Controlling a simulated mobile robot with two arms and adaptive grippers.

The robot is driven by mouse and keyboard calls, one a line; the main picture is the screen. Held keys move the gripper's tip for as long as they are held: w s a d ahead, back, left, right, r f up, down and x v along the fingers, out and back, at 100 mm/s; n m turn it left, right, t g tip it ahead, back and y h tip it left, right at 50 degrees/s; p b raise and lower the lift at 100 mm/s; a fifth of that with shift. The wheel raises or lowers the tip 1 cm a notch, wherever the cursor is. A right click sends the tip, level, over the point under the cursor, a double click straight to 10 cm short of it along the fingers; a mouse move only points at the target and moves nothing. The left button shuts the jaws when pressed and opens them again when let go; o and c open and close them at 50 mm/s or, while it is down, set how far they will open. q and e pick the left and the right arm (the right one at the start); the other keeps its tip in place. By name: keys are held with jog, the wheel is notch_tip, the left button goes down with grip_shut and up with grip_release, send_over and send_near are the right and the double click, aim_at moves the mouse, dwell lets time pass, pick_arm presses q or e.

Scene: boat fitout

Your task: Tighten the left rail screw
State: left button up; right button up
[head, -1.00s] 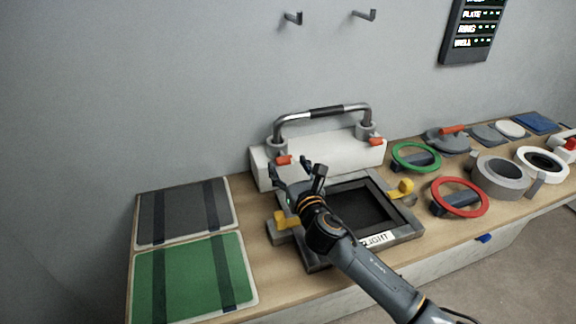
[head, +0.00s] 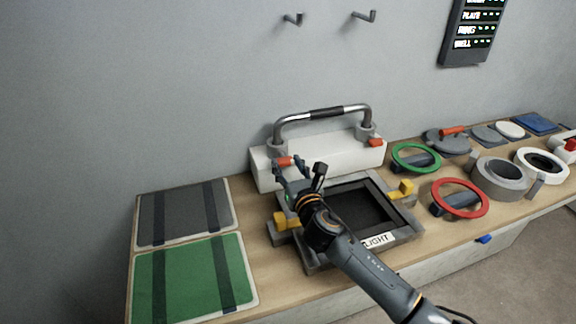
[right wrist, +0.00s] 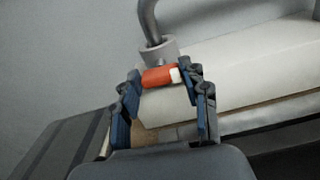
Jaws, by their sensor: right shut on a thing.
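A white block (head: 330,155) at the back of the bench carries a curved metal rail (head: 322,112) with a dark grip. The left rail screw (head: 285,161), with a red-orange head, is at the foot of the rail's left post. My right gripper (head: 289,164) reaches up to it. In the right wrist view the screw (right wrist: 157,77) lies between the two fingertips, and the jaws are shut on it. A second red-orange screw (head: 376,142) is at the right post. My left gripper is not in view.
A dark square frame (head: 411,224) labelled "LIGHT" with yellow clamps (head: 405,187) lies under my right arm. A green ring (head: 416,157) and a red ring (head: 460,197) lie to its right. A grey panel (head: 184,213) and a green panel (head: 190,275) lie at left.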

jog(key=m, duration=0.2)
jog(key=shift+m, duration=0.3)
jog(key=shift+d+m+p, duration=0.1)
jog(key=shift+m+p, duration=0.35)
jog(key=shift+m, duration=1.45)
jog(key=o, duration=1.2)
jog(key=shift+c, duration=0.2)
jog(key=v, duration=1.2)
